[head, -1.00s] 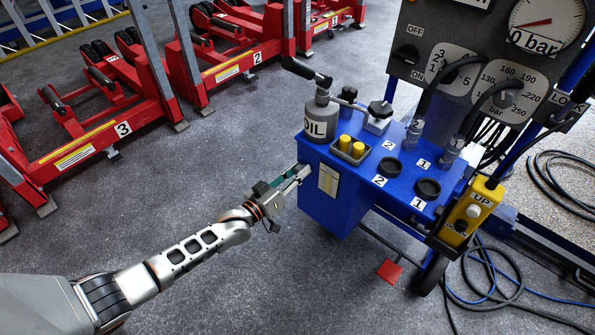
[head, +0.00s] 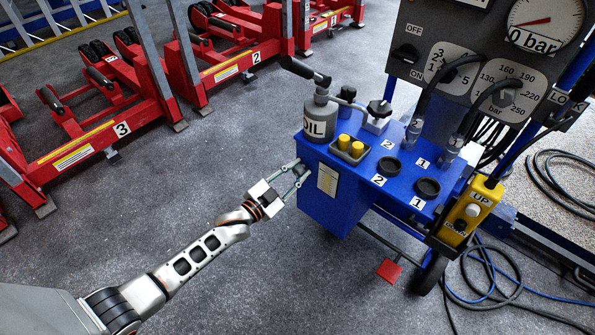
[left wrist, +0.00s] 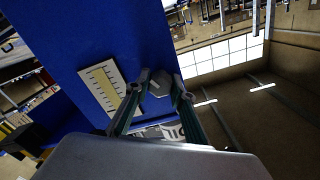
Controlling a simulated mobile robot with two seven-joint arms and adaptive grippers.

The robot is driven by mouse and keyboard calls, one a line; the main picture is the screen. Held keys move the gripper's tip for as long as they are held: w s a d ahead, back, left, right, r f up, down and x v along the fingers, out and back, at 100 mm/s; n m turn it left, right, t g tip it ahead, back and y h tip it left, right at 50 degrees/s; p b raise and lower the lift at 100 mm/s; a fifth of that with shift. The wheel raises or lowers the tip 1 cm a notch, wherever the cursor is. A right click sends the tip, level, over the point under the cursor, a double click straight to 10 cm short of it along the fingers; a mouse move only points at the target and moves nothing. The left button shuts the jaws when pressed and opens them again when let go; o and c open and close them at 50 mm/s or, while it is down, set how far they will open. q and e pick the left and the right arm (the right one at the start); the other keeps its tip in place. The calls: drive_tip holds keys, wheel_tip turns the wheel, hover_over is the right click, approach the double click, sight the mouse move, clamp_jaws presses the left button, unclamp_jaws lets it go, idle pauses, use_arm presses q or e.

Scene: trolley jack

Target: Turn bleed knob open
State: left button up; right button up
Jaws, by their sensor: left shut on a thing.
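My left gripper (head: 298,167) reaches in from the left to the upper left side wall of the blue tank (head: 325,203). In the left wrist view its two fingers (left wrist: 160,84) close around a small dark grey knob (left wrist: 159,90) on the blue wall, which I take to be the bleed knob. The fingers hide much of the knob, so I cannot read how far it is turned. My right gripper is in neither view.
A label with a level scale (left wrist: 103,87) is on the tank wall beside the fingers. A yellow control box (head: 469,210) hangs at the right.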

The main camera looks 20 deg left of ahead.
use_arm(q)
drive_tip(key=m, duration=0.2)
drive_tip(key=shift+f+m, duration=0.15)
drive_tip(key=shift+m, duration=0.15)
drive_tip(key=shift+m+b, duration=0.3)
drive_tip(key=shift+m, duration=1.2)
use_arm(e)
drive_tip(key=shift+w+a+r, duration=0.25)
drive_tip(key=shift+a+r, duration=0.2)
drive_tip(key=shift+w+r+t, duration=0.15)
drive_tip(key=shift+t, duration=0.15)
use_arm(q)
drive_tip(key=o, duration=1.1)
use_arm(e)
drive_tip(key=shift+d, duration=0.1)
use_arm(q)
drive_tip(key=v, duration=1.2)
